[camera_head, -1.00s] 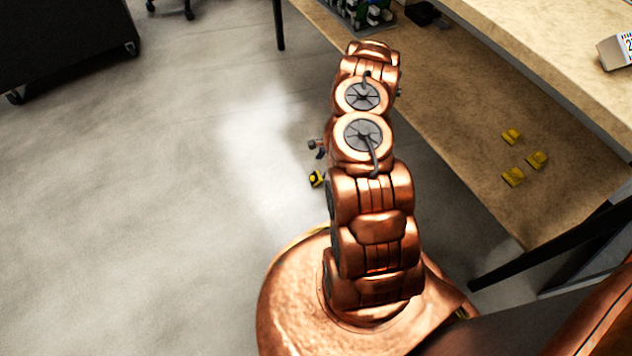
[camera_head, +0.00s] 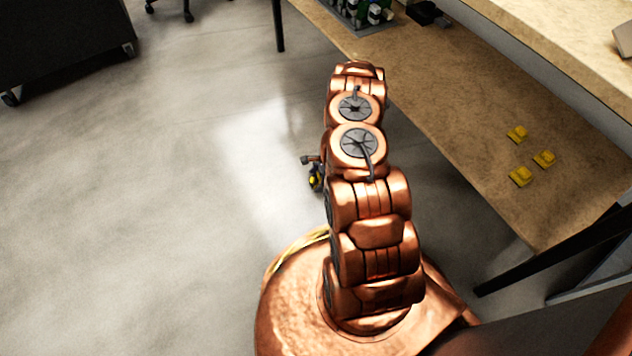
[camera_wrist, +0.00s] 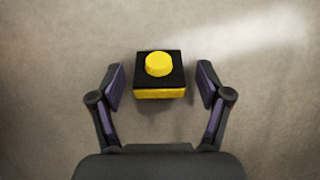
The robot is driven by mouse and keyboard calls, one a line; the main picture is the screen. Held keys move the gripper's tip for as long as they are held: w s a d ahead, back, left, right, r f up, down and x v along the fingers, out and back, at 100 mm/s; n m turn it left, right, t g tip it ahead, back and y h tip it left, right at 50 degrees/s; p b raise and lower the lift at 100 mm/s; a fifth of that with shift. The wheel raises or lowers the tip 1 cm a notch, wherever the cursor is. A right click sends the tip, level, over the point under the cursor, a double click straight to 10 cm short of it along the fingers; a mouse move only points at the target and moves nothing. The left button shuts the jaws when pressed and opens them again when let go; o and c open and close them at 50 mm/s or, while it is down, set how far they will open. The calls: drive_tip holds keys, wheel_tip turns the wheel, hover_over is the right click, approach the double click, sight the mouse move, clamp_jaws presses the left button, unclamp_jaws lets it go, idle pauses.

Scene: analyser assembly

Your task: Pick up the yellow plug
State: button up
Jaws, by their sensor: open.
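The yellow plug (camera_wrist: 160,93) shows in the wrist view as a squarish yellow block with a black top and a round yellow knob. It lies on the grey floor, between and slightly beyond the fingertips. My gripper (camera_wrist: 161,82) is open, with one dark finger on each side of the plug and a gap on both sides. In the head view the plug (camera_head: 315,181) is a small yellow and black spot on the floor left of my arm, with part of my gripper (camera_head: 311,168) beside it. My arm hides the rest of the gripper there.
A wooden table (camera_head: 450,130) stands to the right, with three yellow pieces (camera_head: 520,176) on it. A dark cabinet (camera_head: 60,45) stands far left. The floor (camera_head: 130,200) on the left is clear.

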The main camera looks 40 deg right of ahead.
sight(313, 179)
clamp_jaws()
drive_tip(key=shift+r, duration=0.3)
wheel_tip(313, 179, up, 4)
drive_tip(key=p, duration=0.2)
drive_tip(key=shift+s+p, duration=0.1)
drive_tip(key=shift+p, duration=0.2)
drive_tip(key=s+a, duration=0.2)
drive_tip(key=s, duration=0.2)
drive_tip(key=s+a+p, duration=0.1)
drive_tip(key=s+a, duration=0.1)
drive_tip(key=s, duration=0.3)
drive_tip(key=s+a+p, duration=0.1)
drive_tip(key=s+a, duration=0.1)
drive_tip(key=s, duration=0.3)
drive_tip(key=shift+s+a+r, duration=0.2)
drive_tip(key=shift+s+r, duration=0.05)
